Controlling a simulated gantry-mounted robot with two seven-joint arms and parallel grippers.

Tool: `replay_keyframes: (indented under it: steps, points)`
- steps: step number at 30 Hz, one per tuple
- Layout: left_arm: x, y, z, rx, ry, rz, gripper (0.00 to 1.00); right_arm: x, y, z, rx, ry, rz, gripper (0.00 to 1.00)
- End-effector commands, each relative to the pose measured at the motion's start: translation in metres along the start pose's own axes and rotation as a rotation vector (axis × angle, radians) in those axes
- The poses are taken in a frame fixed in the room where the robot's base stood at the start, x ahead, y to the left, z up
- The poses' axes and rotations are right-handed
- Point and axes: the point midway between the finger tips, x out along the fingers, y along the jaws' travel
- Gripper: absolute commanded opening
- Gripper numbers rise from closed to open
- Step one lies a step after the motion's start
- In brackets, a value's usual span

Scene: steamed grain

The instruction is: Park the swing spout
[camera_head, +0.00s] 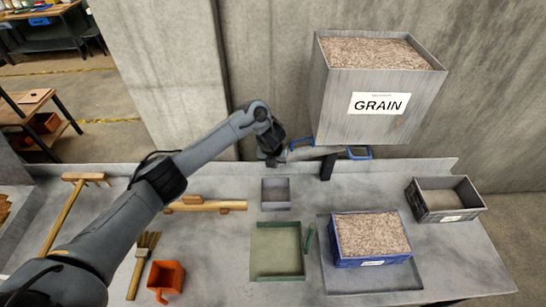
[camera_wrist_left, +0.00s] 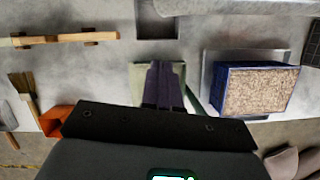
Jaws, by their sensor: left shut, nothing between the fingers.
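A grey hopper labelled GRAIN (camera_head: 376,104), full of grain, stands high at the back. Below it is what looks like the swing spout (camera_head: 318,153), a grey bar with blue-edged ends at left and right, on a dark bracket (camera_head: 328,167). My left gripper (camera_head: 272,160) is just left of the spout's left end, pointing down; I cannot tell whether it touches. In the left wrist view its dark fingers (camera_wrist_left: 163,85) are together and empty. The spout is not in that view. My right gripper is not in view.
A blue grain-filled bin (camera_head: 370,238) sits on a grey tray (camera_head: 333,279). A green tray (camera_head: 277,277), small grey box (camera_head: 276,194), grey crate (camera_head: 446,200), orange scoop (camera_head: 166,279), brush (camera_head: 143,260), wooden mallet (camera_head: 62,215) and wooden piece (camera_head: 212,205) are on the bench.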

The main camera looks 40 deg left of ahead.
Motion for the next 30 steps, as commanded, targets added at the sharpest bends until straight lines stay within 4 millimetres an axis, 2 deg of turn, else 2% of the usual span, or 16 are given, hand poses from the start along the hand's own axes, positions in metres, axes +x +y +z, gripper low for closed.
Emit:
replay_keyframes:
  steps: [4, 9, 26, 30]
  points:
    - [-0.026, 0.000, 0.002, 0.002, -0.003, 0.000, 0.00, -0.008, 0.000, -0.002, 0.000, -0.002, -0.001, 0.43]
    - [-0.036, -0.001, 0.000, 0.001, -0.001, -0.001, 0.00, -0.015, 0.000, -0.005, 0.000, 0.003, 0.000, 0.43]
    - [-0.037, -0.001, -0.001, 0.001, 0.001, -0.001, 0.00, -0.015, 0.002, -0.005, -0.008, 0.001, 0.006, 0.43]
    - [-0.027, 0.003, -0.012, 0.005, 0.023, 0.011, 0.00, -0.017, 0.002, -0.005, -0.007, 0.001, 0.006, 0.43]
